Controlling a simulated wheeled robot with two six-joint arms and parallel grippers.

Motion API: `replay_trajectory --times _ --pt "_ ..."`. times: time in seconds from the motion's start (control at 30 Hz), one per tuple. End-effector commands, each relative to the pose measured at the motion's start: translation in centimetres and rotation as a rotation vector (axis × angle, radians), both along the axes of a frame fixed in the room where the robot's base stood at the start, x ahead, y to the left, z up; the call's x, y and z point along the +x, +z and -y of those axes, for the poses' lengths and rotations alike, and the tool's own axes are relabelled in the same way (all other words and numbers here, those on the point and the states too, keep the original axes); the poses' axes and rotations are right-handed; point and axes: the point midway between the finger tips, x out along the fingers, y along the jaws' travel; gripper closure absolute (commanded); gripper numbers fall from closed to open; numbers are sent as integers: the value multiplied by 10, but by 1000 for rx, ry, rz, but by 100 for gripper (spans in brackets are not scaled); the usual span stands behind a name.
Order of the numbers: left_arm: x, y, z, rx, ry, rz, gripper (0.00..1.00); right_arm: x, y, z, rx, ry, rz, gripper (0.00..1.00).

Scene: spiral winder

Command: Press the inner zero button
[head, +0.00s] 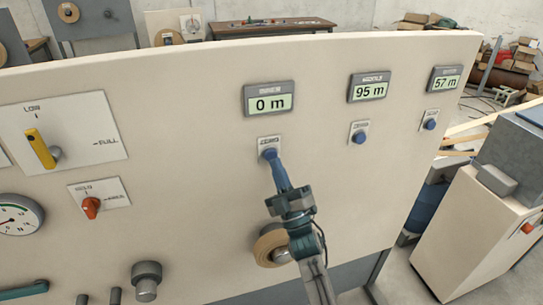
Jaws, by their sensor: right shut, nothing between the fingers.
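Three zero buttons sit on the cream panel (200,130), each below its own display. The left button (267,153) is under a display (269,98) reading 0 m. The middle button (359,137) is under a display (367,87) reading 95 m, and the right button (430,124) under one (445,78) reading 57 m. The small labels above the readings are too blurred to read surely. My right gripper (274,162) is shut and empty, its blue fingertips at the left button and partly covering it. A blue tip at the lower left edge seems to be my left gripper (24,290).
Left on the panel are a yellow lever (41,149), an orange knob (91,207) and a round gauge (18,216). A tan roll (271,245) sits below, partly behind my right arm. A grey-topped cabinet (470,235) stands at right.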

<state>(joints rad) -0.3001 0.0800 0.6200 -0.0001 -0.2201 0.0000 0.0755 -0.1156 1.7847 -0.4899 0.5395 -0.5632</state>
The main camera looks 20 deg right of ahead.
Motion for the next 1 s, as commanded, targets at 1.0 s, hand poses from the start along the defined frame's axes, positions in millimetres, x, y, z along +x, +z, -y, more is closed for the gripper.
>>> replay_trajectory --times 1.0 --pt "0 13 0 0 0 0 64 -50 0 2 0 0 0 100"
